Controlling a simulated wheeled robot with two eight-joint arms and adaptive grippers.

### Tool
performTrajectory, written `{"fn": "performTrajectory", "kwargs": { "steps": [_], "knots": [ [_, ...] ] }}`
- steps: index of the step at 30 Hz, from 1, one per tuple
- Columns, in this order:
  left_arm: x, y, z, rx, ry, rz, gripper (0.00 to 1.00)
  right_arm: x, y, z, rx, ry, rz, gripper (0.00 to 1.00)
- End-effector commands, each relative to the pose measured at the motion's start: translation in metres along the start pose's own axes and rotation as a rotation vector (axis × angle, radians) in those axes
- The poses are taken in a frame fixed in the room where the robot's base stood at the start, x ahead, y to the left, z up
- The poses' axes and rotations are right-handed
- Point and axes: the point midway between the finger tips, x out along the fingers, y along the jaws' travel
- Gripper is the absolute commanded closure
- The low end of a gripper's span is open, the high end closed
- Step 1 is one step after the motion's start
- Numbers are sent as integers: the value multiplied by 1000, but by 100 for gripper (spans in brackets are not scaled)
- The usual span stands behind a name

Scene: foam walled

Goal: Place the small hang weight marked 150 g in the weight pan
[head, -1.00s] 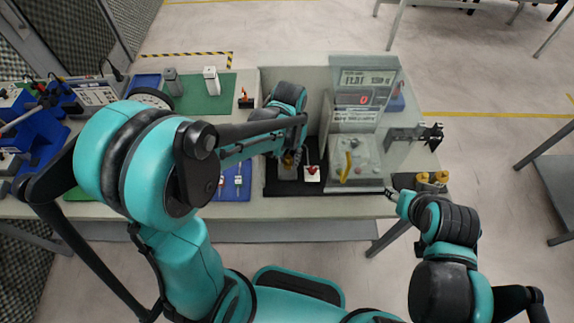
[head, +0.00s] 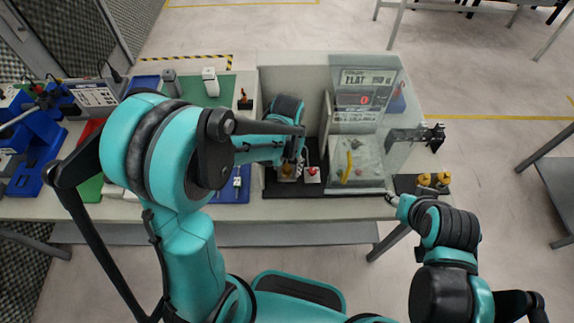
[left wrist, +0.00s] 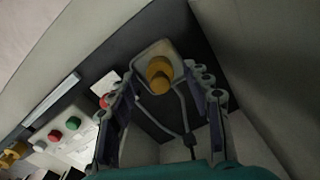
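A brass-coloured weight (left wrist: 160,75) stands on a pale square pan (left wrist: 143,55) in the left wrist view. In the head view the pan (head: 287,176) sits low at the front of the black base, partly hidden by my left arm. My left gripper (left wrist: 160,110) is open, with its two fingers apart on either side below the weight in the picture; I see no clear contact. Two more brass weights (head: 424,179) (head: 444,179) stand on a dark block at the right. No 150 g marking is readable. My right gripper (head: 392,198) is near the table's front edge, too small to judge.
A clear panelled case with a display (head: 362,120) stands beyond. A blue tray (head: 230,187) lies to the left.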

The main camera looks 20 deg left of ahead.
Motion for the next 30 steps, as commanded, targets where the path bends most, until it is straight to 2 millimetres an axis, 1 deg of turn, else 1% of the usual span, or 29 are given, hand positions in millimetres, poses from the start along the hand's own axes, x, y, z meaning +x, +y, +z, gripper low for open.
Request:
{"fn": "performTrajectory", "kwargs": {
  "steps": [6,9,11,21,25,30],
  "knots": [
    [-1,0,0,0,0,0,51,-1,0,-1,0,0,0,56],
    [-8,0,0,0,0,0,51,-5,0,-3,0,0,0,56],
    [-18,0,0,0,0,0,51,-7,0,-5,0,0,0,56],
    [-92,0,0,0,0,0,51,-25,0,-18,0,0,0,56],
    [-111,0,0,0,0,0,51,-28,0,-20,0,0,0,56],
    [-123,0,0,0,0,0,51,-30,0,-21,0,0,0,56]
  ]
}}
